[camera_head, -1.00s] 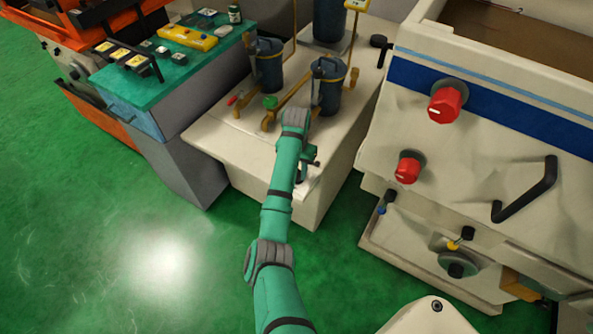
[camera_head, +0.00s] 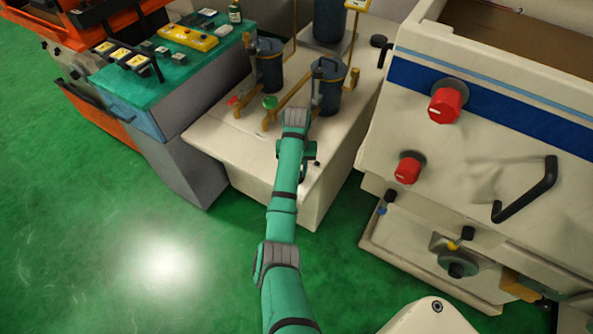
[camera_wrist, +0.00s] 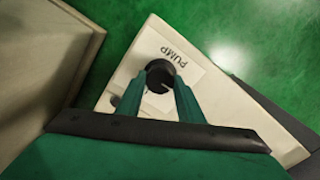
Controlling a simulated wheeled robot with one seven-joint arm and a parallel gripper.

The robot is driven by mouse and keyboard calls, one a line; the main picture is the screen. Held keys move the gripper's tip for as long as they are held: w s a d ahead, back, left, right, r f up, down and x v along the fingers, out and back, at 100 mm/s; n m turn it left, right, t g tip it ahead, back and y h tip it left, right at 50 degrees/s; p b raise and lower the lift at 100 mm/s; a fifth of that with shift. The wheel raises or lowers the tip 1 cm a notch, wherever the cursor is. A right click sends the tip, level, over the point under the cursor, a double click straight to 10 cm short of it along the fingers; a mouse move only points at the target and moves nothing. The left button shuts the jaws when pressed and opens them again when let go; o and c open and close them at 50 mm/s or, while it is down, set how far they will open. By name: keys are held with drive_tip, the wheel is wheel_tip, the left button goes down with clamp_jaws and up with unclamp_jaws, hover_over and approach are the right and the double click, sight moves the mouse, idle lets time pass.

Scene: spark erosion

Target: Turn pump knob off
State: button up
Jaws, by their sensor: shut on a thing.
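The pump knob (camera_wrist: 160,70) is a round black knob on a pale panel in the wrist view, beside a white label that reads PUMP (camera_wrist: 172,58). A dark notch shows on its near side. My gripper (camera_wrist: 159,82) has its two green fingers on either side of the knob, shut on it. In the head view my gripper (camera_head: 308,160) is at the front right of the cream cabinet top (camera_head: 230,132), partly behind my green arm. The knob cannot be made out clearly there.
Two dark filter canisters (camera_head: 329,92) (camera_head: 268,68) with brass pipes stand behind my gripper. The cream machine with red knobs (camera_head: 446,103) (camera_head: 408,168) and a black handle (camera_head: 526,192) is to the right. Green floor is open at left.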

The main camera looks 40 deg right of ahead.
drive_tip(key=o, duration=1.1)
drive_tip(key=shift+c, duration=0.2)
wheel_tip(320, 180, up, 6)
drive_tip(key=shift+w+d+r, duration=0.15)
drive_tip(key=shift+d+r, duration=0.05)
drive_tip(key=shift+r, duration=0.75)
drive_tip(key=shift+a+r, duration=0.2)
drive_tip(key=shift+s+r, duration=0.2)
drive_tip(key=shift+r, duration=1.1)
